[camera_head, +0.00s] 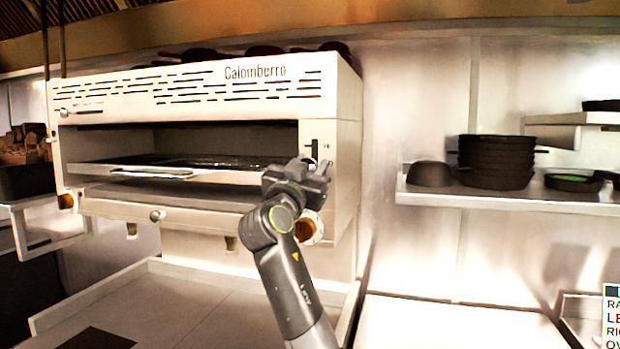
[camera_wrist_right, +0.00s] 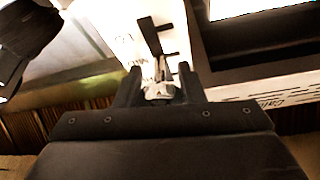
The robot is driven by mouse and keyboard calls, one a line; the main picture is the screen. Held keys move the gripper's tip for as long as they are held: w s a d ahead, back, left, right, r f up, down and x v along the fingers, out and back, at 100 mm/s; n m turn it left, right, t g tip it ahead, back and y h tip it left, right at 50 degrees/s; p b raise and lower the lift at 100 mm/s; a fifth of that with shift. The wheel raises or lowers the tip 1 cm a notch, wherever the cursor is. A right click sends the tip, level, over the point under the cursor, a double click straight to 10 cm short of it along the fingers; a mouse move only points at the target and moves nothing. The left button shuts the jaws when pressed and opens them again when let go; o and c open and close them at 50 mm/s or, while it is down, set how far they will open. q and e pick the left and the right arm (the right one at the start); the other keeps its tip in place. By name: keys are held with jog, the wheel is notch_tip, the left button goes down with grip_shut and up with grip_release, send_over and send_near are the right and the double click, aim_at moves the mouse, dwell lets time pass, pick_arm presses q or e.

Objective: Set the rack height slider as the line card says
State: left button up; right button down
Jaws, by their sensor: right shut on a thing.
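The rack height slider is on the right front panel of the white Calomberro grill (camera_head: 340,135). Its dark slot (camera_head: 314,148) shows just above my right gripper (camera_head: 318,172). In the right wrist view, my right gripper (camera_wrist_right: 160,86) is shut on the slider's pale knob (camera_wrist_right: 160,92), which sits between the two fingertips. The dark slot also shows there (camera_wrist_right: 152,38). In the head view the knob is mostly hidden by the gripper. The line card (camera_head: 612,318) is cut off at the lower right edge, with only parts of words legible. My left gripper is not in view.
The grill's rack (camera_head: 190,172) has a handle at its front. A round dial (camera_head: 308,228) is just below my right gripper. A wall shelf (camera_head: 510,198) at right holds stacked dark pans (camera_head: 497,160). The counter (camera_head: 190,305) below the grill is mostly clear.

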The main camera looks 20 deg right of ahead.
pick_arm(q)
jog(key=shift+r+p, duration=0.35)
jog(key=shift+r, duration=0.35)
pick_arm(e)
notch_tip(320, 180, up, 5)
jog(key=shift+s+f, duration=0.1)
jog(key=shift+f, duration=0.05)
jog(key=c, duration=1)
grip_release()
jog(key=shift+o, duration=0.2)
jog(key=shift+f, duration=0.2)
jog(key=shift+s+a+f+b, duration=0.15)
jog(key=shift+a+f+b, duration=0.1)
jog(key=shift+f+b, duration=0.1)
pick_arm(q)
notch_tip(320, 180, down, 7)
jog(key=b, duration=0.6)
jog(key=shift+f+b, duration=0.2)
jog(key=shift+b, duration=0.15)
pick_arm(e)
jog(key=v, duration=1.6)
jog(key=shift+s+a, duration=0.2)
jog(key=shift+s, duration=0.05)
